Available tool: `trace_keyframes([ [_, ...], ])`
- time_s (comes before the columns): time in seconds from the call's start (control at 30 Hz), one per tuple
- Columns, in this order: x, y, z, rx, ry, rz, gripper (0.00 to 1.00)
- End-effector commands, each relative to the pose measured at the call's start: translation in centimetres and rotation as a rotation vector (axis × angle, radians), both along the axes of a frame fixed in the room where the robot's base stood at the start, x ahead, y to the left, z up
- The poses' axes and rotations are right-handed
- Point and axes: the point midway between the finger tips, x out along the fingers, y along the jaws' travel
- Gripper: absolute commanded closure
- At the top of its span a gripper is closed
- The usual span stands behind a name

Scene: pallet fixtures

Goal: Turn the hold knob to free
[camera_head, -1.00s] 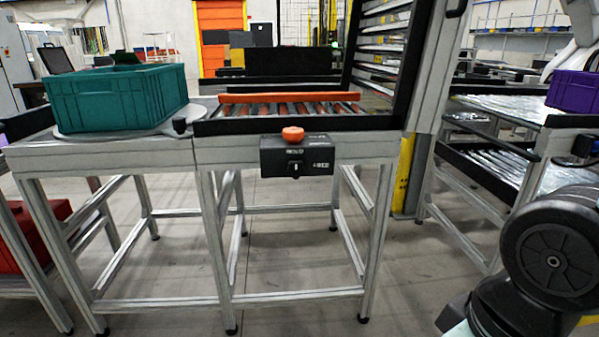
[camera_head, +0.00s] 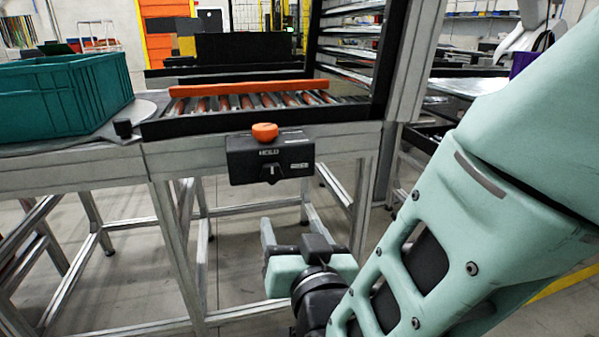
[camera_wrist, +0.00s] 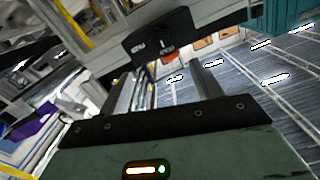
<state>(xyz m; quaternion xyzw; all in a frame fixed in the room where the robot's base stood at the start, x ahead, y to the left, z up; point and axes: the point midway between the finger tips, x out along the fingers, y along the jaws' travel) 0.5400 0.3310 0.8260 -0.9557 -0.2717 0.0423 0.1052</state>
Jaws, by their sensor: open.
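The black control box (camera_head: 240,166) is fixed to the front rail of the roller station, with an orange mushroom button (camera_head: 264,131) on top. The small dark hold knob (camera_head: 271,174) is on its front face, under white HOLD lettering. Its light mark looks roughly upright, but the setting is too small to read. My gripper (camera_head: 289,229) is below the box, apart from it, with its fingers spread and nothing between them. In the wrist view the box (camera_wrist: 140,44) appears tilted beyond the open fingers of my gripper (camera_wrist: 163,85), with the orange button (camera_wrist: 168,58) on its lower side.
A teal crate (camera_head: 60,100) stands on the table at left. An orange bar (camera_head: 245,87) crosses the rollers (camera_head: 240,102) above the box. The table's metal legs (camera_head: 180,245) stand close to my gripper at left. Open floor shows under the station.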

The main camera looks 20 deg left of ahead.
Motion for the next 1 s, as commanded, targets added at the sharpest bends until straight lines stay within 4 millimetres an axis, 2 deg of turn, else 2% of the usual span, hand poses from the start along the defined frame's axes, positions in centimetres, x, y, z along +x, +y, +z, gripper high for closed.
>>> trace_keyframes([
  [0.13, 0.4, 0.4, 0.2, 0.012, -0.024, -0.008, 0.35],
  [0.27, 1.9, 1.2, 0.2, 0.013, -0.023, -0.01, 0.35],
  [0.8, 11.4, 7.0, 0.1, 0.012, -0.023, -0.009, 0.35],
  [1.0, 13.8, 8.5, 0.2, 0.011, -0.022, -0.008, 0.35],
])
